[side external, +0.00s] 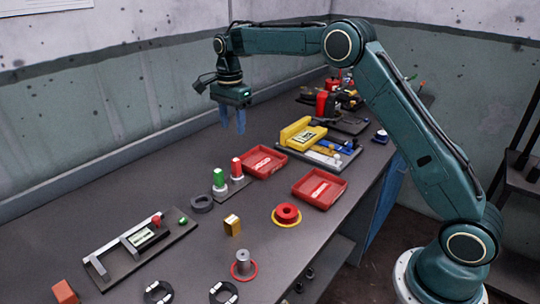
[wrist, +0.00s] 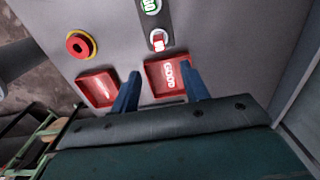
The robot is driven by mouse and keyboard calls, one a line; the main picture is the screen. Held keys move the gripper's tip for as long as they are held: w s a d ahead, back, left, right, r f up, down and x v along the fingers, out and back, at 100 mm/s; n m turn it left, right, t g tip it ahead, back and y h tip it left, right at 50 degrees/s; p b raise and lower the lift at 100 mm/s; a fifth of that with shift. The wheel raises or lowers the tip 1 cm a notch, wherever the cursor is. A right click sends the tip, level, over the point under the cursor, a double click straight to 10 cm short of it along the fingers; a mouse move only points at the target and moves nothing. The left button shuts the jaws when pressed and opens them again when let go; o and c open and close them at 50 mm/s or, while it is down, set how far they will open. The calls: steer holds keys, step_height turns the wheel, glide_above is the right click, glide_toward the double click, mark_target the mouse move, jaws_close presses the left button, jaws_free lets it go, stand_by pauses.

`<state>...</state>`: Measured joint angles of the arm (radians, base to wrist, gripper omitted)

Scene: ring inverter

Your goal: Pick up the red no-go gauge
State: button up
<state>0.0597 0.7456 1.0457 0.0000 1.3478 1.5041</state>
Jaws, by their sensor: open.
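The red no-go gauge (side external: 237,168) stands upright with its red handle up in a small grey stand (side external: 234,188), next to the green gauge (side external: 219,180). In the wrist view the red gauge (wrist: 158,42) shows end-on near the top centre, and the green gauge (wrist: 149,6) is at the top edge. My gripper (side external: 233,128) hangs well above the bench, fingers pointing down, open and empty. In the wrist view my gripper's fingers (wrist: 160,71) are apart, with the red gauge beyond their tips and not between them.
The wall runs along the left.

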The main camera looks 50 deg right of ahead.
mark_target(236, 160)
steer(key=shift+f, duration=0.2)
steer(key=shift+f, duration=4.2)
steer(key=shift+f, duration=0.15)
steer(key=shift+s+f, duration=0.1)
steer(key=shift+f, duration=2.35)
steer(key=shift+c, duration=0.4)
jaws_close()
